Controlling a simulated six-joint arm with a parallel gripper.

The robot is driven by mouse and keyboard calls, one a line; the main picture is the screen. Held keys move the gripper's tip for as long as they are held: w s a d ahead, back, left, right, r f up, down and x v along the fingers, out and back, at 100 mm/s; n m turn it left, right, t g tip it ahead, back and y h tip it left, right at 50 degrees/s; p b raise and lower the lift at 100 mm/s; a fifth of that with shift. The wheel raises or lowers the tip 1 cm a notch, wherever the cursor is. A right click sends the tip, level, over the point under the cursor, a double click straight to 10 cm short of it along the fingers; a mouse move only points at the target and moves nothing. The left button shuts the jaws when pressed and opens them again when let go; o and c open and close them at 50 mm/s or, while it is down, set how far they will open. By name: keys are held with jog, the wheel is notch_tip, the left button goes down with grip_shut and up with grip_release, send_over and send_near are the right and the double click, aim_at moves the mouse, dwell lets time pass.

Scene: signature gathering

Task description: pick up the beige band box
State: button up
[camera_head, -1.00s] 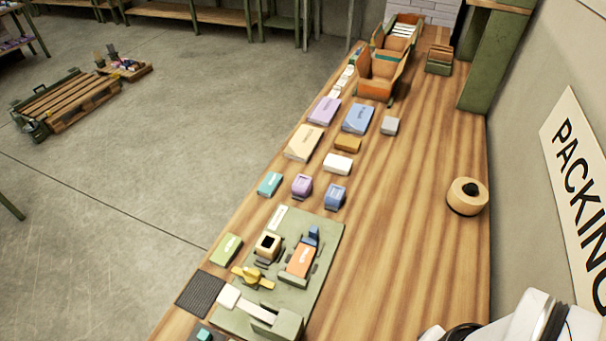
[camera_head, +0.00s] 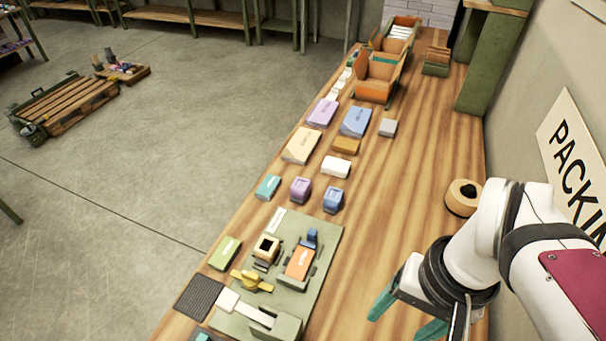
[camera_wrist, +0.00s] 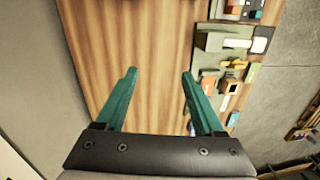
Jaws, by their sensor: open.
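A flat beige box (camera_head: 301,145) with dark print lies near the bench's left edge in the head view, between a lilac box and a teal one. I cannot make out a band on it. I cannot make it out in the wrist view. My gripper (camera_head: 402,318) is at the lower right of the head view, above the bench, well apart from the beige box. Its teal fingers are spread and empty, with bare wood between them in the wrist view (camera_wrist: 159,74).
A lilac box (camera_head: 322,113), a blue box (camera_head: 355,121) and a white box (camera_head: 336,167) lie near the beige box. A green board (camera_head: 323,243) with fixtures is in front. A tape roll (camera_head: 462,198) stands right. The bench's middle right is clear.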

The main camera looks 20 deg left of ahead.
jog(key=w+a+n, duration=0.5)
jog(key=w+a, duration=0.1)
jog(key=w, duration=0.1)
jog(key=n+h, duration=0.1)
jog(key=n, duration=1.3)
send_over(266, 245)
notch_tip(266, 245, down, 7)
notch_tip(266, 245, down, 16)
jog(key=shift+r, duration=0.15)
jog(key=shift+c, duration=0.3)
jog(key=c, duration=1)
jog(key=shift+r, duration=0.1)
